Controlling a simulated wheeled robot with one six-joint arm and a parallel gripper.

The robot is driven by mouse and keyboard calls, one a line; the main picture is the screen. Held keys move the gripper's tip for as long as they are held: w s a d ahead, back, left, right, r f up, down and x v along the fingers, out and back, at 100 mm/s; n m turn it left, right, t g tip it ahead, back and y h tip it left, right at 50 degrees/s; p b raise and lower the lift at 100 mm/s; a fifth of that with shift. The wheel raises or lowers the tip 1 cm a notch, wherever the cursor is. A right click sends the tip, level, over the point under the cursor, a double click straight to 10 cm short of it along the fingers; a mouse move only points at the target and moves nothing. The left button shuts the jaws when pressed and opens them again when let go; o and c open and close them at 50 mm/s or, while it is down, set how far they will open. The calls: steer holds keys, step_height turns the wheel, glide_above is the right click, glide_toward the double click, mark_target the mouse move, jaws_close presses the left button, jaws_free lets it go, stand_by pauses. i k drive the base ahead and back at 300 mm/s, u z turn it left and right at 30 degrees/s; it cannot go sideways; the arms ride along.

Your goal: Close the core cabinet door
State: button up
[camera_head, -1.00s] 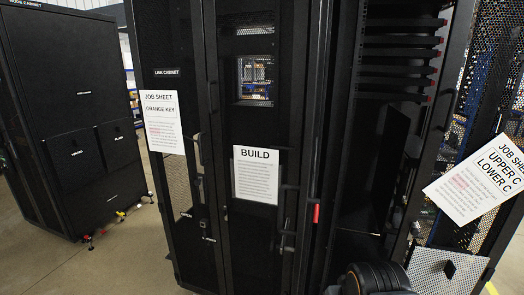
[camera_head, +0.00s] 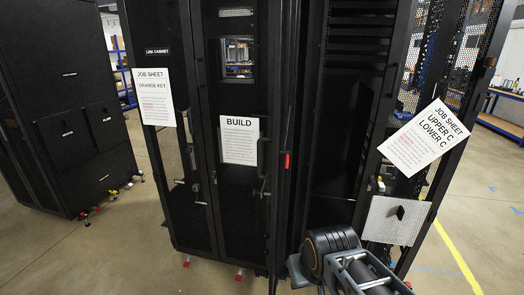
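The rightmost cabinet (camera_head: 352,110) stands open, with dark slatted shelving inside. No name label on it is readable, so I cannot confirm it is the core cabinet. A perforated door-like panel (camera_head: 462,85) stands out at its right side, angled toward me. A tilted white job sheet (camera_head: 424,137) reading "UPPER C, LOWER C" is on it, with a pale plate (camera_head: 396,221) below. Part of my arm, a black joint and grey links, shows at the bottom in front of the cabinet. My gripper is not visible.
The link cabinet (camera_head: 158,51) with its orange key sheet and a door with a "BUILD" sheet (camera_head: 239,140) stand left of the opening, appearing shut. Another black cabinet (camera_head: 70,90) is at far left. Open floor (camera_head: 475,225) with a yellow line lies at right.

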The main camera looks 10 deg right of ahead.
mark_target(279, 4)
steer(key=u, duration=1.3)
steer(key=i, duration=1.05)
steer(key=z, duration=2.25)
steer(key=k, duration=0.85)
steer(key=u, duration=1.2)
steer(key=i, duration=0.95)
steer(key=u, duration=0.15)
